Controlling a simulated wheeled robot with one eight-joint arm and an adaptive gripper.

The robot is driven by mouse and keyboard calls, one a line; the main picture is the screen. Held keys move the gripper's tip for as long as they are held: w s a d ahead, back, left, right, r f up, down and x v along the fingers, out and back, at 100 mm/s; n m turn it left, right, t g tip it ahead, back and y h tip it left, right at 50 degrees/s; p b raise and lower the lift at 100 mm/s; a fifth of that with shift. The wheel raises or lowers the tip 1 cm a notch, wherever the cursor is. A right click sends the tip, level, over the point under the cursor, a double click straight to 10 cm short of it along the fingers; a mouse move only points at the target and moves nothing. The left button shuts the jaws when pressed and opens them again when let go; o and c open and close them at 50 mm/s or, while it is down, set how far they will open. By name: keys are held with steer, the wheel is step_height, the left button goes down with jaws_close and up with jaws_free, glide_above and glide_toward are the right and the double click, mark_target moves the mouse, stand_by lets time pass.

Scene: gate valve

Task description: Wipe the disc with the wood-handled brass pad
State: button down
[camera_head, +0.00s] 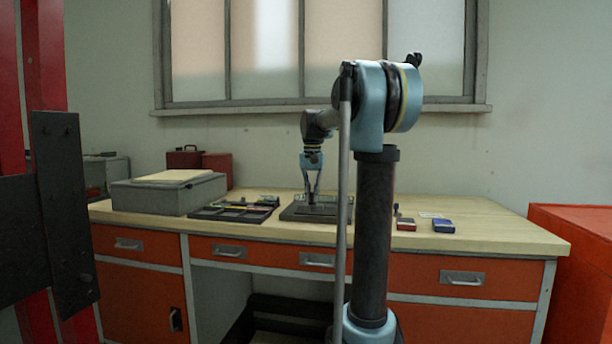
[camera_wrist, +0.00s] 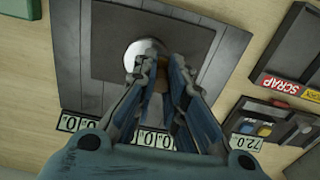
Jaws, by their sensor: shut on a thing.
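The disc (camera_wrist: 143,52) is round, silvery and shiny, and lies on a dark plate (camera_wrist: 110,65) in the wrist view. My gripper (camera_wrist: 157,68) is shut on a small brownish thing between its fingers, taken to be the wood-handled brass pad (camera_wrist: 155,100); it is mostly hidden by the fingers. The fingertips are over the near right part of the disc and cover some of it. I cannot tell if the pad touches the disc. In the head view my gripper (camera_head: 313,190) points down over the dark plate on the bench, and the disc is too small to make out.
A bin labelled SCRAP (camera_wrist: 285,75) and a tray with coloured pieces (camera_wrist: 262,128) are at the right of the wrist view. In the head view, a grey box (camera_head: 165,195) stands left on the wooden bench (camera_head: 480,235). Red and blue items (camera_head: 443,226) lie right.

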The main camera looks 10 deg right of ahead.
steer(key=shift+w+a+r, duration=0.1)
steer(key=shift+w+a, duration=0.1)
steer(key=shift+a, duration=0.45)
step_height(320, 180, up, 8)
stand_by(0.6)
